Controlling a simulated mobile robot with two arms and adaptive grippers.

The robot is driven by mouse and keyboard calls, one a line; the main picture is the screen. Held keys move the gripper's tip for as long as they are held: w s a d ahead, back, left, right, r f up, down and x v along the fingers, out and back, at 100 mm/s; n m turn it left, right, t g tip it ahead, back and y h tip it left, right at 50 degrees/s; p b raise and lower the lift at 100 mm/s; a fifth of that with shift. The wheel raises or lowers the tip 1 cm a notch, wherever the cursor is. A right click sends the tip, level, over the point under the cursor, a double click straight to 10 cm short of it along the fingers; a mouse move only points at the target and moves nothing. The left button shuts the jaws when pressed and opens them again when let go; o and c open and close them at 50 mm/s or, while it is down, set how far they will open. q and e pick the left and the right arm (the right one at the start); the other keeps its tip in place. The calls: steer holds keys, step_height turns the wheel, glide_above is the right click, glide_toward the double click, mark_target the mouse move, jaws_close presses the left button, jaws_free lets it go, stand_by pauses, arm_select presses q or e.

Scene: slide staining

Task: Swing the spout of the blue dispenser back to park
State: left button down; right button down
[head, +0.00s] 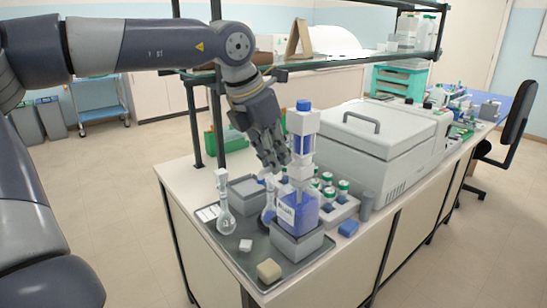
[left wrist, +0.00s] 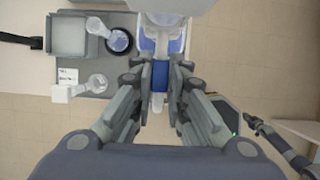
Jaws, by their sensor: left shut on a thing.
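The blue dispenser (head: 297,212) stands upright on a grey block at the right part of the grey tray, with blue liquid in its bottle, a pale column above and a blue cap on top. My left gripper (head: 285,160) is at the left side of its column. In the left wrist view my left gripper (left wrist: 160,76) is shut on the spout (left wrist: 159,72), whose blue part shows between the fingertips. A pale tube end shows between the fingers. In the head view the fingers partly hide the spout.
The grey tray (head: 237,243) holds a glass flask (head: 224,210), a grey bin (head: 245,190) and a beige block (head: 269,271). Green-capped bottles stand in a rack (head: 345,207) behind the dispenser. A large grey machine (head: 370,145) stands to the right. A shelf rail runs above.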

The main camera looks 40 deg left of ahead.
steer(key=shift+d, duration=0.15)
arm_select(q)
steer(key=c, duration=1.6)
jaws_free()
steer(key=shift+c, duration=0.2)
steer(key=shift+o, duration=0.4)
arm_select(e)
steer(key=shift+d, duration=0.1)
arm_select(q)
steer(key=v, duration=1.2)
